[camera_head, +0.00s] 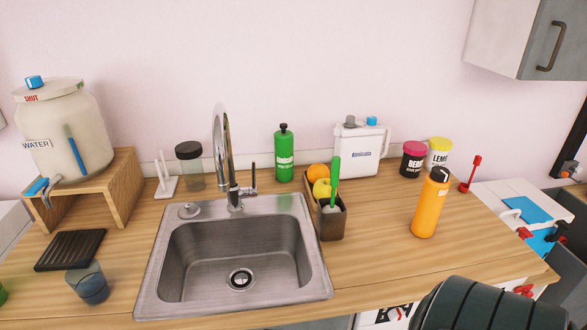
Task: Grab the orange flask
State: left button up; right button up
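The orange flask (430,205) stands upright on the wooden counter, right of the sink. It has a black cap with a loop on top. Nothing touches it. A dark ribbed part, likely of my own arm, shows at the bottom right edge, below and in front of the flask. Neither gripper's fingers are in view.
The steel sink (162,285) with a tall faucet (222,150) is in the middle. Counter in front of the flask is clear.

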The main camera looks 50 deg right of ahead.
aim_at(433, 196)
jog(key=k+z, duration=0.2)
jog(key=z, duration=2)
jog(key=i+l+u, duration=0.1)
jog(key=l, duration=0.4)
